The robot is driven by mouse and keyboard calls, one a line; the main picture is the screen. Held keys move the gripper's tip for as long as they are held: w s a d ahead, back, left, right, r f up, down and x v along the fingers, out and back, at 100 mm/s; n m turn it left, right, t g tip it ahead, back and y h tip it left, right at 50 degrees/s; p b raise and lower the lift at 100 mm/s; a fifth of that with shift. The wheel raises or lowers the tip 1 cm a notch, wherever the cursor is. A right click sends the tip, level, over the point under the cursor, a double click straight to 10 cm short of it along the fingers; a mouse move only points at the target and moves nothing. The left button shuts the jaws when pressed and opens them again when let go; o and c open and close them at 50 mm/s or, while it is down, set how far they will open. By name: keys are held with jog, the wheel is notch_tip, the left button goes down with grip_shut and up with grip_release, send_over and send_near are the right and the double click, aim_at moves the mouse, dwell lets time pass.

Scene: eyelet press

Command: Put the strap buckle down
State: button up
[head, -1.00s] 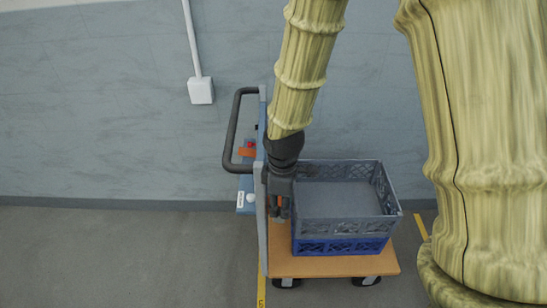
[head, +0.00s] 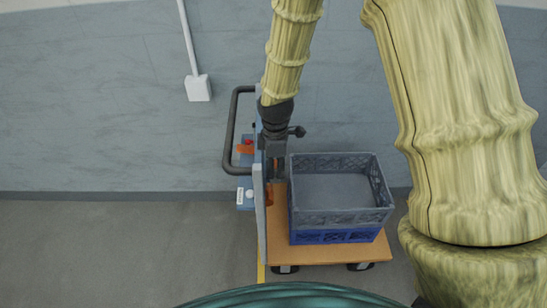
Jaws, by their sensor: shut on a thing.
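My gripper (head: 274,172) points down at the left end of the cart, between the upright panel and the crates. It is shut on the strap buckle, which is mostly hidden by the fingers. A small orange piece (head: 269,195), probably part of the buckle or its strap, shows just below the fingertips. I cannot tell whether it touches the cart's wooden deck (head: 279,240) or the panel (head: 260,225).
A grey crate (head: 342,217) sits on a blue crate (head: 338,237) on the wheeled cart, close right of my gripper. A black handle (head: 229,132) and a blue unit (head: 243,183) with orange and red parts lie left. The wall is behind.

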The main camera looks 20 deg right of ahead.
jog(key=w, duration=0.1)
jog(key=w+p, duration=0.1)
jog(key=w, duration=0.1)
jog(key=w+d, duration=0.1)
jog(key=w, duration=0.1)
jog(key=shift+w+f, duration=0.2)
jog(key=shift+f, duration=0.05)
jog(key=shift+f+p, duration=0.95)
jog(key=shift+f, duration=0.8)
jog(key=shift+f, duration=0.1)
jog(key=o, duration=1.1)
jog(key=shift+r+b, duration=1.8)
jog(key=shift+r, duration=4.3)
